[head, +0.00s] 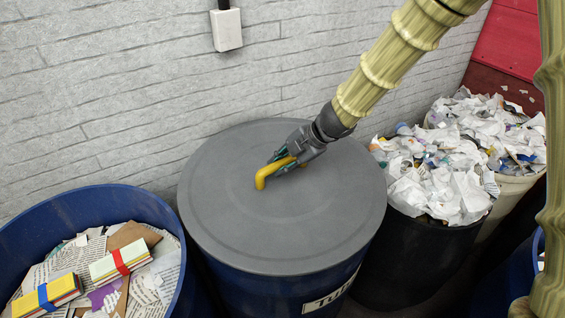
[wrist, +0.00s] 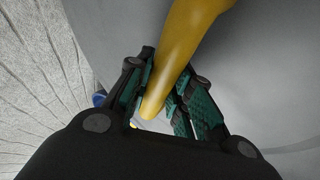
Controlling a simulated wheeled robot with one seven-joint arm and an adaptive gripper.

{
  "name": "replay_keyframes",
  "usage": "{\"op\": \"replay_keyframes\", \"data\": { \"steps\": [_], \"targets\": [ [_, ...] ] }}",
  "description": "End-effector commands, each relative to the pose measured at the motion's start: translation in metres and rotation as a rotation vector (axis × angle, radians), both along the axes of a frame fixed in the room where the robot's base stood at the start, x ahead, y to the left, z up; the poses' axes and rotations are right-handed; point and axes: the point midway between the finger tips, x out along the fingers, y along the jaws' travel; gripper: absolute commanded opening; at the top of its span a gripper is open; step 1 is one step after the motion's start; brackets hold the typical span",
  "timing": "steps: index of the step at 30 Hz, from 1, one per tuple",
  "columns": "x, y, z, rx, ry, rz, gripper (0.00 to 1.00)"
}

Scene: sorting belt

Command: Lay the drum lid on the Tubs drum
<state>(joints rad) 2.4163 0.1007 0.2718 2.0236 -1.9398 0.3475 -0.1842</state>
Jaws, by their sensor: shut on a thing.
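The grey round drum lid (head: 240,225) lies over the top of the blue drum (head: 270,292) in the middle of the head view. The drum carries a white label (head: 330,296) that starts with "TU"; the rest of it is cut off or turned away. A yellow handle (head: 262,177) stands up from the lid's middle. My gripper (head: 285,162) is shut on this handle. In the wrist view the handle (wrist: 180,50) passes between the green-padded fingers (wrist: 165,100). Whether the lid's far edge touches the drum rim is hidden.
An open blue drum (head: 165,222) with paper and bundled cards stands at the left. A black bin (head: 400,255) and a pale bin (head: 497,212), both heaped with crumpled paper, stand at the right. A white brick wall (head: 110,80) with a switch box (head: 227,30) is behind.

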Motion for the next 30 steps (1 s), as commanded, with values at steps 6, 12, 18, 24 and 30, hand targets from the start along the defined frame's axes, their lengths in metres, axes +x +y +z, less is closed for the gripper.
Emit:
{"op": "replay_keyframes", "data": {
  "steps": [6, 12, 18, 24, 30],
  "targets": [
    [0.0007, 0.0004, -0.0019, 0.001, -0.002, 0.0, 0.0],
    [0.0008, 0.0004, -0.0044, 0.001, -0.002, 0.0, 0.0],
    [0.0007, 0.0004, -0.007, 0.001, -0.002, 0.0, 0.0],
    [0.0005, 0.0003, -0.0067, 0.001, -0.001, 0.001, 0.47],
    [-0.0005, -0.0003, -0.009, -0.001, 0.001, 0.001, 0.47]
  ]
}}
